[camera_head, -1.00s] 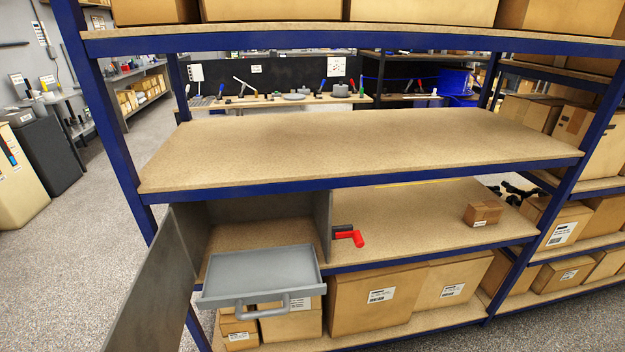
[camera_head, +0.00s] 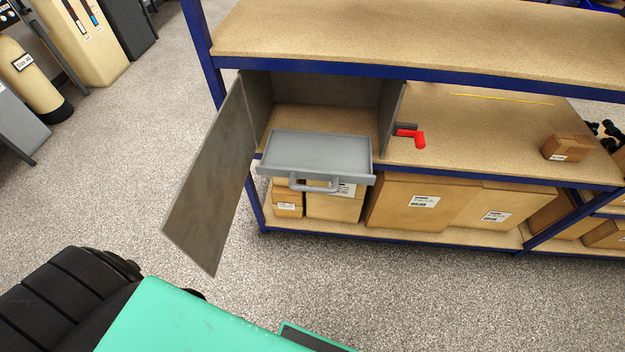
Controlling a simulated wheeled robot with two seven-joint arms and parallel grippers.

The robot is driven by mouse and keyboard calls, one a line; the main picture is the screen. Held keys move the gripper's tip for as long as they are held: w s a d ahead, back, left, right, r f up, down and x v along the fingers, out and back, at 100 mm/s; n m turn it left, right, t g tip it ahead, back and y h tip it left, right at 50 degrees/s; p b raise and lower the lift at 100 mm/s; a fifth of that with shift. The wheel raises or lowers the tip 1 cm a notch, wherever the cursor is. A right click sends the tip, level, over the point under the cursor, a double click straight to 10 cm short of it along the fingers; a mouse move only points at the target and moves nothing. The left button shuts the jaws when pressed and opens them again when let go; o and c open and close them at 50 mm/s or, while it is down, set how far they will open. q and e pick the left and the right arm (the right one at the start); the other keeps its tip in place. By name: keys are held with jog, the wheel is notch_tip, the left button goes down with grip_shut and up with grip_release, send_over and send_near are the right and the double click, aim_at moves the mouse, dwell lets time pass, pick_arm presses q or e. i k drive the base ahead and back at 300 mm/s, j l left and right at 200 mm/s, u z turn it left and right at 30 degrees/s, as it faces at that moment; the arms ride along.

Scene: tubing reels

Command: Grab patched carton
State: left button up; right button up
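A small brown carton (camera_head: 567,147) sits on the middle shelf (camera_head: 470,135) of the blue-framed rack, at the right. It has a darker patch on its top and a white label low on its front. It stands by itself with bare shelf to its left. Neither of my grippers is in view.
An open grey cabinet door (camera_head: 212,180) juts out at the left. A grey drawer tray (camera_head: 315,152) with a handle sticks out beyond the shelf edge. A red crank handle (camera_head: 412,136) is beside the cabinet wall. Larger cartons (camera_head: 410,203) fill the bottom shelf. Speckled floor (camera_head: 430,300) in front is clear.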

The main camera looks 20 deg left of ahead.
aim_at(573, 147)
jog(key=i+l+z, duration=0.1)
jog(key=l, duration=0.3)
jog(key=i+l, duration=0.3)
jog(key=i+l+z, duration=0.15)
jog(key=l, duration=0.25)
jog(key=i, duration=0.05)
